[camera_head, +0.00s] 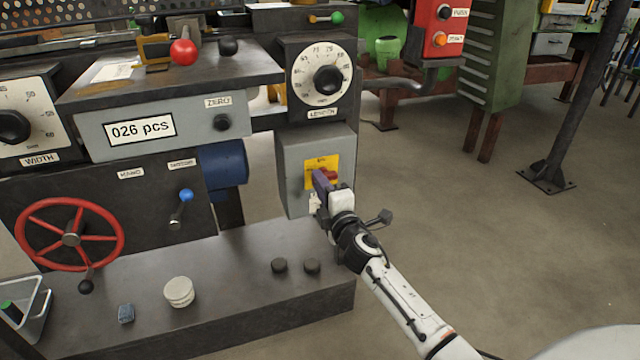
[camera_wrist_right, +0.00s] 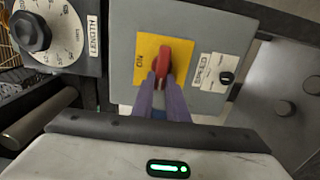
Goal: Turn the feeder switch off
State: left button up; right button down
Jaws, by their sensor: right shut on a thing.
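The switch is a red knob (camera_wrist_right: 160,52) on a yellow plate (camera_wrist_right: 147,47), fixed to the front of a grey box (camera_wrist_right: 205,30). In the head view the yellow plate (camera_head: 322,162) sits on the grey box (camera_head: 290,160) below the length dial, and the red knob (camera_head: 329,172) is partly hidden. My right gripper (camera_head: 323,182) reaches it from the front. In the right wrist view its two purple fingers (camera_wrist_right: 161,80) are shut on the red knob's near end, and the knob points roughly along the fingers. My left gripper is not in view.
The length dial (camera_head: 323,76) is just above the box. A small black knob (camera_wrist_right: 226,77) on a white label sits beside the yellow plate. A grey ledge (camera_head: 240,300) with two dark knobs lies below. The floor (camera_head: 520,240) to the right is open.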

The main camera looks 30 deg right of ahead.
jog(key=shift+f, duration=0.1)
jog(key=c, duration=1.7)
grip_release()
jog(key=shift+c, duration=0.2)
jog(key=shift+s, duration=0.1)
pick_arm(q)
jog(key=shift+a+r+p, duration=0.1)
jog(key=shift+p, duration=0.5)
pick_arm(e)
jog(key=v, duration=1)
jog(key=shift+s, duration=0.15)
